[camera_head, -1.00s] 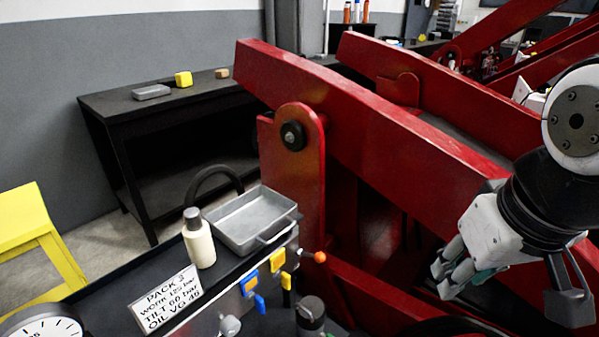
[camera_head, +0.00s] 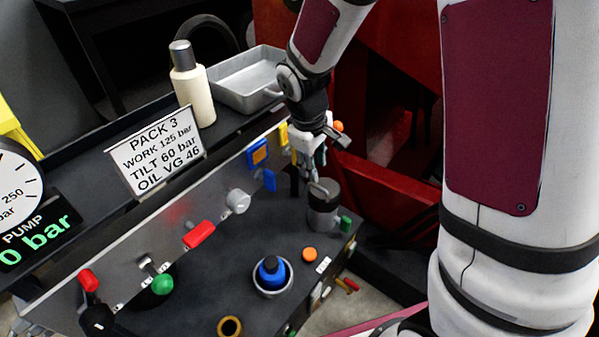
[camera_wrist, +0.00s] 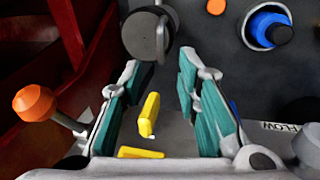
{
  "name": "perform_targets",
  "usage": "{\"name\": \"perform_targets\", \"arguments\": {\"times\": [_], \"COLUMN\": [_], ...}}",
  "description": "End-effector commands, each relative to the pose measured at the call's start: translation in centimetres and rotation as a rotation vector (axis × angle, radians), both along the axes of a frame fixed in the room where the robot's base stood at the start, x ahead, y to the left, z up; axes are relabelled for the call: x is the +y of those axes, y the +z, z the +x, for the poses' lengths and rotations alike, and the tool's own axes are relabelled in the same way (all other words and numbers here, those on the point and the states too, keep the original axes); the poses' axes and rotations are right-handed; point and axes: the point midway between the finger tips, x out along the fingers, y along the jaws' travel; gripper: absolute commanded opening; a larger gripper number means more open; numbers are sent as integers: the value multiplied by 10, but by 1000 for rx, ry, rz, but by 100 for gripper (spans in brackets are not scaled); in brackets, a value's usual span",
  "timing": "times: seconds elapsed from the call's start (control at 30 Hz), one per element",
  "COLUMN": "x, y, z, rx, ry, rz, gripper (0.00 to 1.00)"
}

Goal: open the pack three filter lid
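The grey canister (camera_head: 322,208) with a round lid (camera_head: 323,190) stands at the right end of the pack three panel; I take it to be the filter. My gripper (camera_head: 309,176) hangs just above and behind it, pointing down. In the wrist view the canister's round grey lid (camera_wrist: 146,36), with a bar-like handle, lies at the top, beyond the fingertips. My gripper (camera_wrist: 160,78) is open there, with teal pads apart and nothing held. A yellow lever (camera_wrist: 150,114) shows between the pads. I cannot tell whether the fingers touch anything.
An orange knob (camera_wrist: 36,103) is left of the fingers in the wrist view. A blue cap (camera_head: 271,272), red lever (camera_head: 199,235) and green knob (camera_head: 162,284) are on the panel. A bottle (camera_head: 193,88) and metal tray (camera_head: 245,82) stand behind. A red frame (camera_head: 370,205) is at right.

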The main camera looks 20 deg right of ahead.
Motion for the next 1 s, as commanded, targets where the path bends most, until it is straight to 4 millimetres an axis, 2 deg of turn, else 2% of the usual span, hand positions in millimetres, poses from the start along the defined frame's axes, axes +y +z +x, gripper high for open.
{"name": "perform_targets", "arguments": {"times": [0.5, 0.67, 0.9, 0.93, 1.0], "x": [-10, -12, -12, -12, -12], "y": [-65, -73, -73, -73, -73], "z": [8, 9, 9, 9, 9], "rx": [2, 0, -1, -1, -1], "ry": [1, 0, 0, 0, 0], "rz": [0, 0, 1, 1, 1], "gripper": [30, 30, 30, 28, 12]}}
